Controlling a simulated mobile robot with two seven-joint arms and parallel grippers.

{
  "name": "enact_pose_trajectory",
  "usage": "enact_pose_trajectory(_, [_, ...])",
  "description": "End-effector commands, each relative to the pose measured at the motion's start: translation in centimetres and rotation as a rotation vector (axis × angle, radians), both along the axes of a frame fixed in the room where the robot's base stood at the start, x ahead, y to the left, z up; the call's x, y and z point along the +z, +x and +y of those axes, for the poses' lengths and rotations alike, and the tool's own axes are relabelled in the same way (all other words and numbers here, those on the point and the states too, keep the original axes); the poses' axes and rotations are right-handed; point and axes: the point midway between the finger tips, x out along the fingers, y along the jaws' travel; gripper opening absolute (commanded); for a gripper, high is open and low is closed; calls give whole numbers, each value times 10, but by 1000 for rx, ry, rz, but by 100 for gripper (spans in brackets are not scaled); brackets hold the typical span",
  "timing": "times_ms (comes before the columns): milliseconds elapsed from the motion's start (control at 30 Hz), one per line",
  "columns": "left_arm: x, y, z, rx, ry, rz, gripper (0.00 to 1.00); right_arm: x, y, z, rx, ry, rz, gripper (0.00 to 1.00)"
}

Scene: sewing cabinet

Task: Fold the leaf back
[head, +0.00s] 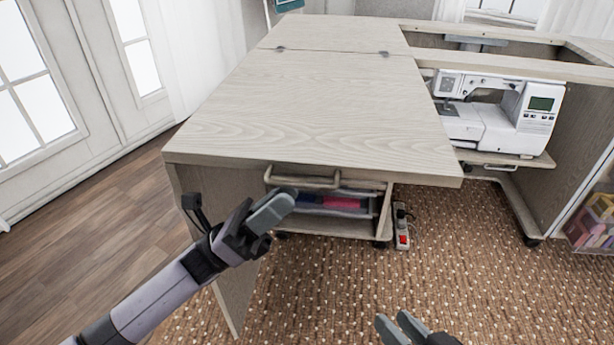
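The leaf (310,115) is a pale wood-grain panel, lying flat and level with the cabinet top (335,33) behind it. Two small hinges, a left one (280,48) and a right one (384,53), sit on the seam between them. An upright support panel (232,290) stands under the leaf's near left corner. My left gripper (232,206) is open and looks empty, below the leaf's near edge and in front of the support panel; I cannot tell whether it touches. My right gripper (400,326) shows only its fingertips, close together at the bottom edge, apart from the leaf.
A sewing machine (495,110) sits on a shelf at the right, beside an open frame. A wheeled drawer unit (335,222) stands under the leaf. A power strip (402,226) is on the carpet. A clear bin (597,222) is at the far right.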

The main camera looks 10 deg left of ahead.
Motion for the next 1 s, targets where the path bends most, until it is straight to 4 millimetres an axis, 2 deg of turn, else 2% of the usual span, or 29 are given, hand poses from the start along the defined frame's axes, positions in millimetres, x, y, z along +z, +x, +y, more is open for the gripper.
enact_pose_trajectory(200, [25, 4, -24, -4, -4, -4, 20, 0, 0, -1, -1, -3, 0, 34])
enact_pose_trajectory(400, [41, 9, -41, -3, -4, 2, 20, 0, 0, -1, -1, -3, 0, 34])
enact_pose_trajectory(767, [45, 10, -46, -2, -4, 3, 20, 0, 0, -1, -2, -3, 0, 34])
enact_pose_trajectory(800, [45, 10, -46, -2, -4, 3, 7, 0, 0, -1, -2, -3, 0, 34])
enact_pose_trajectory(833, [45, 10, -46, -2, -3, 3, 0, 0, 0, -1, -1, -4, 1, 34])
enact_pose_trajectory(1000, [45, 9, -45, -2, -3, 4, 0, 0, 0, -1, -1, -4, 1, 34])
